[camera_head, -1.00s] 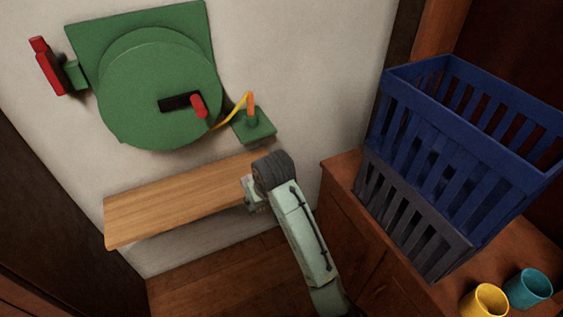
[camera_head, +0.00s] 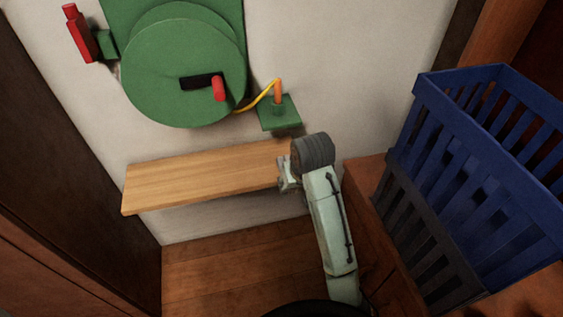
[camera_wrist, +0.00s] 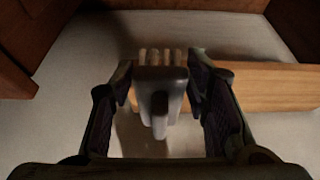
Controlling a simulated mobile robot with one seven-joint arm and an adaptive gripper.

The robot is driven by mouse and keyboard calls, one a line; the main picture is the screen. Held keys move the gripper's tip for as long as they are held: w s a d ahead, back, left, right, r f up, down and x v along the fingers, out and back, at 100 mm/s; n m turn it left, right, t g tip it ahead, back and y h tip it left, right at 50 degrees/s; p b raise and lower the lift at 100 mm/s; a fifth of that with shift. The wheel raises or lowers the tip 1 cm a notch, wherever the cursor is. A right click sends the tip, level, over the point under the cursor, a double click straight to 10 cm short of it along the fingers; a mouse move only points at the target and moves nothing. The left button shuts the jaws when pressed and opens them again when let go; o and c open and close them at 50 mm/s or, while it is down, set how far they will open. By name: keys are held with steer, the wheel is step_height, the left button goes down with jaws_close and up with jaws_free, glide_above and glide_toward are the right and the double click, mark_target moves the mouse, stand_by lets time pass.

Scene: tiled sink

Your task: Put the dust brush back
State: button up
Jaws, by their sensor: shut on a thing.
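The dust brush (camera_wrist: 158,85) shows in the wrist view between the two fingers of my gripper (camera_wrist: 162,78). It has a grey body and a row of pale bristles or teeth at its far side. My gripper is shut on it. In the head view my gripper (camera_head: 287,174) is at the right end of a wooden wall shelf (camera_head: 200,180). My wrist hides most of the gripper there, and I cannot make out the brush. In the wrist view the shelf (camera_wrist: 270,86) lies to the right of the brush. I cannot tell whether they touch.
A green hose reel (camera_head: 180,65) with a red handle hangs on the wall above the shelf. A small green bracket (camera_head: 279,113) with an orange nozzle is just above my wrist. A blue slatted crate (camera_head: 500,170) stands over a grey one on the cabinet at right. The shelf top looks bare.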

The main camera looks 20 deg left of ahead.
mark_target(281, 160)
steer(key=w+a+b, duration=0.2)
steer(key=w, duration=0.2)
steer(key=w+a+f+b, duration=0.1)
steer(key=w+a+b, duration=0.2)
steer(key=w, duration=0.1)
steer(key=w+a+f+b, duration=0.1)
steer(key=w+a+b, duration=0.1)
steer(key=w+a, duration=0.1)
steer(key=shift+w+a+f+b, duration=0.1)
steer(key=shift+w+f+b, duration=0.15)
steer(key=shift+w+b, duration=0.25)
step_height(281, 160, down, 4)
steer(key=shift+r+p, duration=0.2)
steer(key=shift+p, duration=0.45)
steer(key=shift+w+f, duration=0.2)
steer(key=shift+f, duration=0.25)
steer(key=o, duration=1.1)
steer(key=shift+a+f, duration=0.1)
steer(key=shift+f, duration=0.05)
